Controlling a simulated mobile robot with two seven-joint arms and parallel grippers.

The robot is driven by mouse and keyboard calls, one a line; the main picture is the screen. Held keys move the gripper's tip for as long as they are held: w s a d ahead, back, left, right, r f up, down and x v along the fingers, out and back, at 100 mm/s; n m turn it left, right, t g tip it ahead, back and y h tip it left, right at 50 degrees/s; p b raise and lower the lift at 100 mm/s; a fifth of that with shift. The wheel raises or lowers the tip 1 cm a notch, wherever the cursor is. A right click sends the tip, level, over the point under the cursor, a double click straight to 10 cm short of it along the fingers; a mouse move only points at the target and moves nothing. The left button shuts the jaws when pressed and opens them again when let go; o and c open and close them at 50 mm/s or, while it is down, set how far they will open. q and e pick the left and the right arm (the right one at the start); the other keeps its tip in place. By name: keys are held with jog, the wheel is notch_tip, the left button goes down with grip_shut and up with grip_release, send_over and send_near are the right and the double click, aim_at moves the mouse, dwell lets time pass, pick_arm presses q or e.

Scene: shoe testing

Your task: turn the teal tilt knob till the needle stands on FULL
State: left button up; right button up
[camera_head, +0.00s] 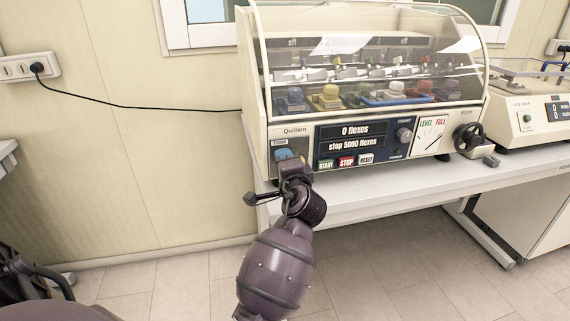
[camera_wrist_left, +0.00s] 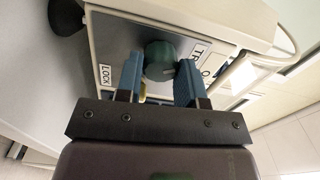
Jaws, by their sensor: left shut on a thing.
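The teal knob (camera_wrist_left: 160,60) sits on the front panel of the cream testing machine, between the two blue fingers of my left gripper (camera_wrist_left: 158,82) in the left wrist view. A label beside it starts with "TR", and a "LOCK" label is on its other side. In the head view my left gripper (camera_head: 290,160) is at the panel's left end and mostly hides the knob. The gripper is shut on the knob. The white dial (camera_head: 432,134) marked LEVEL and FULL is at the panel's right; its thin needle is too small to read surely. My right gripper is not in view.
The machine (camera_head: 278,112) has a clear curved cover over several coloured shoes. START, STOP and RESET buttons (camera_head: 346,161) lie right of my gripper. A black handwheel (camera_head: 468,137) is at the right end. A second device (camera_head: 527,117) stands farther right on the white table (camera_head: 385,190).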

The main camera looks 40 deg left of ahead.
pick_arm(q)
jog(key=shift+n, duration=0.5)
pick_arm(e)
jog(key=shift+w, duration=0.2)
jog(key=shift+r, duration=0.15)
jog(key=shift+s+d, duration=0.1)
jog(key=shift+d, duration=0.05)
pick_arm(q)
jog(key=o, duration=0.9)
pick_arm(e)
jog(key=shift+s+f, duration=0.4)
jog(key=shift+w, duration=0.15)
